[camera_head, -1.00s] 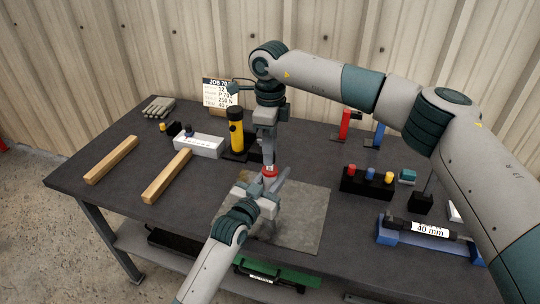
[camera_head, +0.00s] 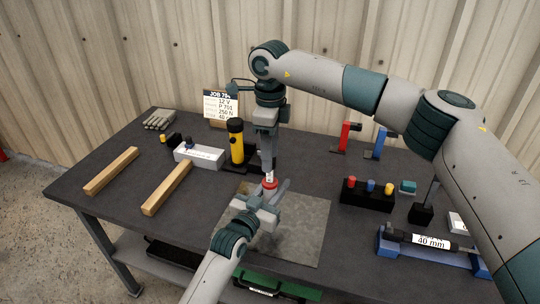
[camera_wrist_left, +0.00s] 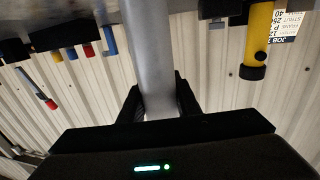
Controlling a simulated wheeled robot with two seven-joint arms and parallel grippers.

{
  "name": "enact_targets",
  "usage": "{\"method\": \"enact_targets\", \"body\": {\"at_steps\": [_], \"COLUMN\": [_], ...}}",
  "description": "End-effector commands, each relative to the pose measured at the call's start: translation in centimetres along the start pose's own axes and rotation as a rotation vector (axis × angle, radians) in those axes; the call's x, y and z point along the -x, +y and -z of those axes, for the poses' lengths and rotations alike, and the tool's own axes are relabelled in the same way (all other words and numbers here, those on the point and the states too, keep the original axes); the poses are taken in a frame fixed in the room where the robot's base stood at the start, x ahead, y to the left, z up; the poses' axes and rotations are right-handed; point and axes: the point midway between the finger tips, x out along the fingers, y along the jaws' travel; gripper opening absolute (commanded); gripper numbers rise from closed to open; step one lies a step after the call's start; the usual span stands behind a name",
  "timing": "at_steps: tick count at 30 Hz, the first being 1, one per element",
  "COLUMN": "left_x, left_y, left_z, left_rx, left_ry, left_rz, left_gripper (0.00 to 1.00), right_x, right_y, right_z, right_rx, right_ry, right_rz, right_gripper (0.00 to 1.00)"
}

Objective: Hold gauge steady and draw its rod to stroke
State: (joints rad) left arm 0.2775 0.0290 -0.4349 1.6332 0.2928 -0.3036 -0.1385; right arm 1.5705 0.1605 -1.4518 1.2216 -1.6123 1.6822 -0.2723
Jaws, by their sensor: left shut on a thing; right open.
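My left gripper (camera_head: 266,204) is shut on a grey cylinder above the grey mat (camera_head: 300,225). The left wrist view shows this cylinder (camera_wrist_left: 150,50) running between the fingers; I take it to be the gauge's body. A red piece with a small white mark (camera_head: 269,181) shows at the top of the held part. My right gripper (camera_head: 268,165) points down just above the red piece and is open. Whether its fingers straddle or touch the red piece or a rod is too small to tell. The rod itself is not clearly visible.
A black cylinder marked 40 mm (camera_head: 431,241) lies in a blue stand (camera_head: 392,245) at right. A black block with coloured caps (camera_head: 367,193) stands nearby. A yellow cylinder (camera_head: 237,147), a white box (camera_head: 199,157), wooden bars (camera_head: 167,188) and a job card (camera_head: 221,105) are left and behind.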

Motion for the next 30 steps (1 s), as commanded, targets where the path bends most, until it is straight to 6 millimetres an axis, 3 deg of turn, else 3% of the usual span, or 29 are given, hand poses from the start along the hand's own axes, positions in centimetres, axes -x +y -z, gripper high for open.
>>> {"method": "enact_targets", "body": {"at_steps": [18, 24, 30], "left_x": [0.0, 0.0, 0.0], "left_y": [0.0, 0.0, 0.0], "left_z": [-0.1, -0.1, -0.1], "left_rx": [0.000, 0.000, 0.000], "left_ry": [-0.002, -0.001, -0.001], "left_rz": [0.000, 0.000, 0.000], "left_gripper": [0.02, 0.02, 0.02], "right_x": [9.5, 11.0, 11.3], "right_y": [0.0, 0.0, 0.0], "right_z": [-0.1, 0.0, 0.0], "right_rx": [0.000, -0.001, 0.000], "right_ry": [-0.001, 0.000, 0.000], "right_rz": [0.002, 0.000, 0.000], "right_gripper": [0.41, 0.41, 0.41]}}
